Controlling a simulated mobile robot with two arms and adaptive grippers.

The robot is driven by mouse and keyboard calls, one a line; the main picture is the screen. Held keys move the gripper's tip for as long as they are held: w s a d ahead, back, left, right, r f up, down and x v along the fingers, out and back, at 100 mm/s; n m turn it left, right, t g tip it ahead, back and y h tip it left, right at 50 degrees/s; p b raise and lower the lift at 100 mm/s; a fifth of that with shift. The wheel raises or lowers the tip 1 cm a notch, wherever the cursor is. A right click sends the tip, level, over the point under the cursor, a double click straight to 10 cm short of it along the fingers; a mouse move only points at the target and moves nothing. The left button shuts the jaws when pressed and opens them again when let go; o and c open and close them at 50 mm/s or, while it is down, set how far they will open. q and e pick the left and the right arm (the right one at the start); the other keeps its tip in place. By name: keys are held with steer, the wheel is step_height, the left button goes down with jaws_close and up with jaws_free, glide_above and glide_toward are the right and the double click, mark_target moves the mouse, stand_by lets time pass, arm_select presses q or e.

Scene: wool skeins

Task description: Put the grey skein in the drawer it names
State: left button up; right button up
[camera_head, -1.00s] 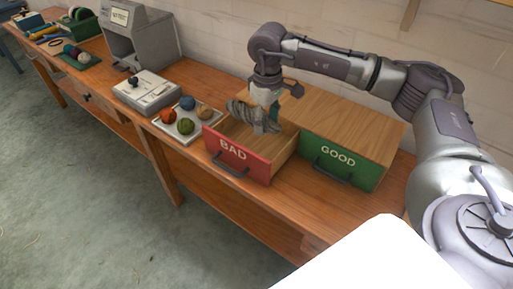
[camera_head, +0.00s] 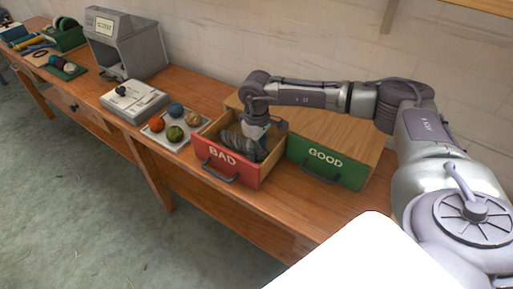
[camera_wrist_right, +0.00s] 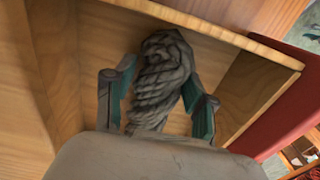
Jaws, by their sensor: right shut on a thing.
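The grey skein (camera_head: 243,143) is a twisted hank inside the open drawer with the red front marked BAD (camera_head: 248,172). In the right wrist view the skein (camera_wrist_right: 161,82) lies between the two green-padded fingers of my right gripper (camera_wrist_right: 160,100), which is shut on it. Wooden drawer walls and floor surround it there; whether the skein touches the floor I cannot tell. The drawer with the green front marked GOOD (camera_head: 318,173) is closed, to the right of the red one. My left gripper is not in view.
A tray (camera_head: 153,134) with several coloured wool balls stands left of the red drawer. Further left are a white-topped device (camera_head: 136,100) and a grey booth (camera_head: 140,48). A white surface fills the bottom foreground.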

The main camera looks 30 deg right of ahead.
steer(key=shift+f, duration=0.1)
steer(key=o, duration=1.2)
steer(key=shift+o, duration=0.2)
steer(key=shift+r, duration=0.45)
step_height(320, 180, up, 12)
steer(key=b, duration=0.1)
steer(key=shift+f+b, duration=0.25)
steer(key=shift+b, duration=0.1)
